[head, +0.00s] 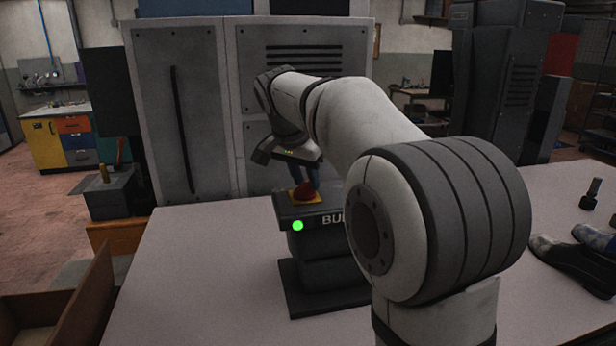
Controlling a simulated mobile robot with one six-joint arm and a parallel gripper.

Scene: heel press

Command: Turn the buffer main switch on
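The buffer (325,272) is a dark machine on a dark base plate on the bench, with letters starting "BU" on its front, partly hidden by my arm. A red knob (304,194) on a yellow plate (296,201) sits on its top; I take this for the main switch. A green light (297,226) glows on its front edge. My gripper (306,184) points down right over the red knob, with its fingers at or just above it. I cannot tell whether they touch it or how far apart they are.
The pale bench top (205,262) is clear left of the buffer. Dark shoes (573,262) and a small dark tool (592,194) lie on the right. A grey cabinet (180,110) stands behind. A brown wooden box (65,310) is at the front left.

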